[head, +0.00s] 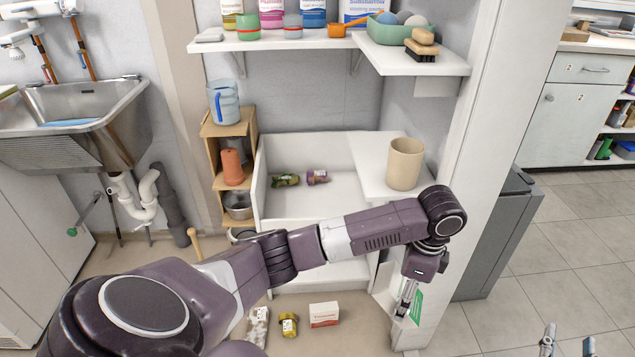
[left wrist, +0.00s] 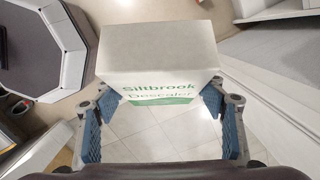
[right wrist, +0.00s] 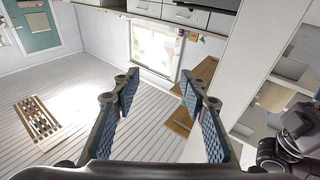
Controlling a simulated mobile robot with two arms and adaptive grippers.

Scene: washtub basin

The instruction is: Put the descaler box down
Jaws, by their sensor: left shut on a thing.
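The descaler box is white with a green band and the words "Siltbrook Descaler". In the left wrist view the descaler box (left wrist: 158,62) sits between the two blue-padded fingers of my left gripper (left wrist: 160,100), which is shut on it. In the head view my left arm reaches across to the right, and a white and green part of the box (head: 417,303) shows below its wrist, beside the white unit's right post; the rest is hidden. My right gripper (head: 568,342) shows at the bottom right. In the right wrist view my right gripper (right wrist: 160,80) is open and empty.
A white unit (head: 335,205) holds a green packet (head: 286,180) and a purple packet (head: 317,177). A beige cup (head: 404,163) stands on its right ledge. A grey bin (head: 497,235) is at right. A small white box (head: 324,314) and yellow item (head: 289,324) lie low in front.

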